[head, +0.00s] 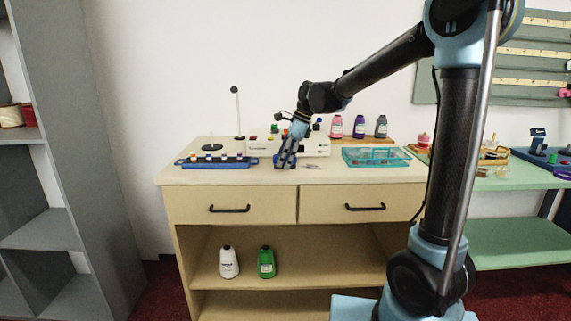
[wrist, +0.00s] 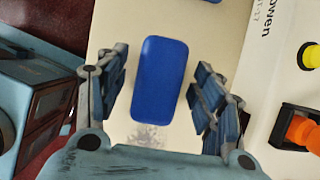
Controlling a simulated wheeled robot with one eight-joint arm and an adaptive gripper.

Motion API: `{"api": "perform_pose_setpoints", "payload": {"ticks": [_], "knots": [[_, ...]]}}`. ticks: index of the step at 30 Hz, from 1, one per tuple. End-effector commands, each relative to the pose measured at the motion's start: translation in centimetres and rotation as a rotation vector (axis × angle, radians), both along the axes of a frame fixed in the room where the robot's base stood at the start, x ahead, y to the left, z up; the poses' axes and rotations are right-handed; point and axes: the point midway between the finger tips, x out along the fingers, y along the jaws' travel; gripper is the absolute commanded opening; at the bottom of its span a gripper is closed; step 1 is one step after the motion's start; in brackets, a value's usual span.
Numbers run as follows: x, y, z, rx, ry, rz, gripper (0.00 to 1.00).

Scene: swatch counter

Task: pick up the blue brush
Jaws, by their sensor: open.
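The blue brush (wrist: 160,78) shows in the wrist view as a plain rounded blue block lying on the pale counter top. My gripper (wrist: 159,92) is open, with one finger pad on each side of the brush and a visible gap on both sides. In the head view my gripper (head: 289,150) points down near the front edge of the counter (head: 330,176). It mostly hides the brush there. I cannot tell the exact height of the fingertips over the counter.
A white device (head: 262,146) with coloured knobs stands just behind my gripper. A blue rack of small jars (head: 216,163) is to the left, a teal tray (head: 376,157) to the right. Drawers are shut below.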

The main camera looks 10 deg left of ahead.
Motion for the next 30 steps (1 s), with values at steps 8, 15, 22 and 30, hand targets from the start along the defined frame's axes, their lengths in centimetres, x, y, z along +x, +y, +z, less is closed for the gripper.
{"api": "perform_pose_setpoints", "payload": {"ticks": [8, 15, 22, 30], "knots": [[0.0, 0.0, 0.0, 0.000, 0.000, 0.000, 0.44], [0.0, 0.0, 0.0, 0.000, 0.000, 0.000, 0.14], [0.0, 0.0, 0.1, 0.000, 0.000, 0.000, 0.14], [0.0, 0.0, 3.1, 0.000, 0.000, 0.000, 0.13]]}}
